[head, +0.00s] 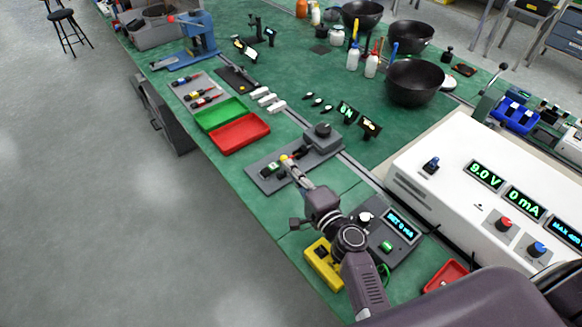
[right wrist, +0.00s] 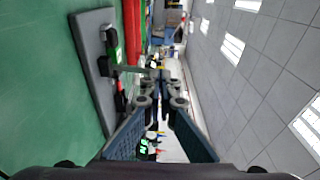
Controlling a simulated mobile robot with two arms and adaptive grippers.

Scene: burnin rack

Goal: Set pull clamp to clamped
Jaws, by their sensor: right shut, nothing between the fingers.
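The pull clamp is the grey fixture (head: 257,173) on the green bench in the head view, with a small green-lit block and a yellow-tipped lever (head: 283,157). The arm partly hides the fixture's near side. My left gripper is not in view.
A grey box with a black knob (head: 322,130) stands beside the clamp. A red tray (head: 240,134) and green tray (head: 220,114) lie beyond it. A yellow device (head: 322,262), a grey meter (head: 404,226) and a white power supply (head: 450,160) are near my arm.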

